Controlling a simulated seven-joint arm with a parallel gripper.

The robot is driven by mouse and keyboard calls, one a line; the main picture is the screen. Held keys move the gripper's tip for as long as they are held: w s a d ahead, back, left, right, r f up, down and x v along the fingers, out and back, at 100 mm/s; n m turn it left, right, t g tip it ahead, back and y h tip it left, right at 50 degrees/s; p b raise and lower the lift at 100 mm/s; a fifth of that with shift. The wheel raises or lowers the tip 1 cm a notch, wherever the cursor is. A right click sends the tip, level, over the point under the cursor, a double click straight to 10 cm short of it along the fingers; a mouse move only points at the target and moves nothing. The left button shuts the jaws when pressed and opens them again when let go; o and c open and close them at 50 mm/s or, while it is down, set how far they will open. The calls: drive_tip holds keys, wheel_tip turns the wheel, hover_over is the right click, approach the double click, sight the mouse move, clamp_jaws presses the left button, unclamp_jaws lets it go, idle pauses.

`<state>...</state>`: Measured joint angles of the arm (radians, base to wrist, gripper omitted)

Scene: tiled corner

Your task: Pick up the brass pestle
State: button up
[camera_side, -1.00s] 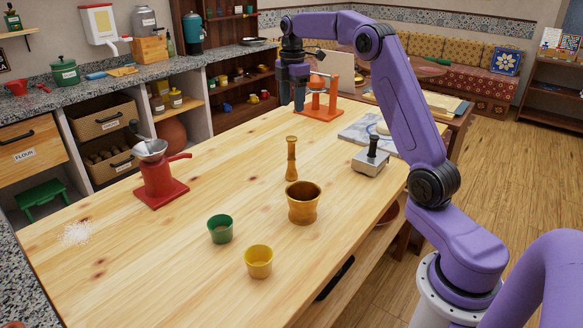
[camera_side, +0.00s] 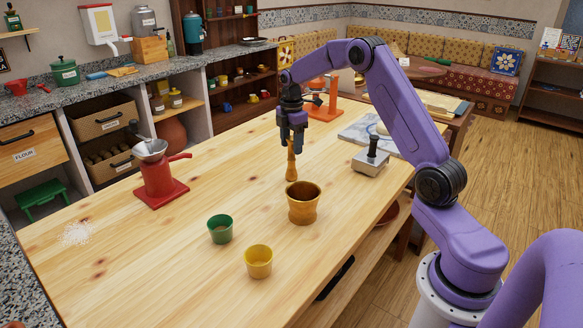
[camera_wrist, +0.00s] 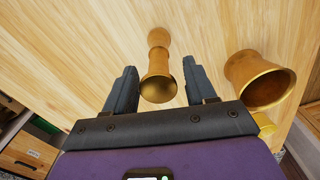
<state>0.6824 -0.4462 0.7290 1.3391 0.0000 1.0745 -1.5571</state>
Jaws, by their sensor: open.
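The brass pestle (camera_side: 291,167) stands upright on the wooden table, just behind the brass mortar (camera_side: 303,204). In the wrist view the pestle (camera_wrist: 158,75) shows between the two fingers of my gripper (camera_wrist: 160,88), with a gap on each side. The fingers are open and hold nothing. The mortar (camera_wrist: 258,80) is to the right of the right finger in the wrist view.
A green cup (camera_side: 220,229) and a yellow cup (camera_side: 258,262) stand in front of the mortar. A red grinder (camera_side: 160,176) is at left. A grey block with a black handle (camera_side: 371,160) is at right. A red-orange stand (camera_side: 322,100) is behind. The table's left front is mostly clear.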

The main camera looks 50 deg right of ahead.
sight(291, 167)
drive_tip(key=shift+f, duration=1.55)
drive_tip(key=shift+w+r, duration=0.1)
clamp_jaws()
